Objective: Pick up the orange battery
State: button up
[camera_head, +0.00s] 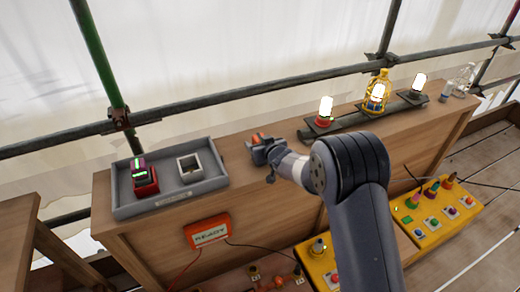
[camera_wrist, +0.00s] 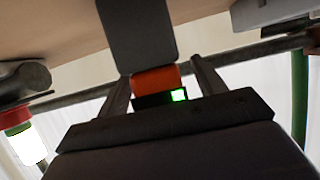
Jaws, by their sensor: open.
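The orange battery (camera_wrist: 156,79) shows in the wrist view as an orange block with a dark part and a lit green square. It lies between the two fingers of my gripper (camera_wrist: 160,82), which are open on either side of it. Whether either finger touches it, I cannot tell. In the head view the orange battery (camera_head: 260,136) is a small patch of orange at my gripper (camera_head: 258,150), over the wooden bench top. My gripper hides most of it there. A dark grey slab beyond the battery in the wrist view partly covers it.
A grey tray (camera_head: 170,205) at left holds a red unit (camera_head: 143,178) and a pale square socket (camera_head: 189,167). Lit lamps (camera_head: 325,108) stand on the bench (camera_head: 220,190) at right. An orange READY box (camera_head: 208,231) is on the bench front. Scaffold pipes run behind.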

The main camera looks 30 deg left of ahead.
jog(key=shift+c, duration=0.4)
jog(key=c, duration=1)
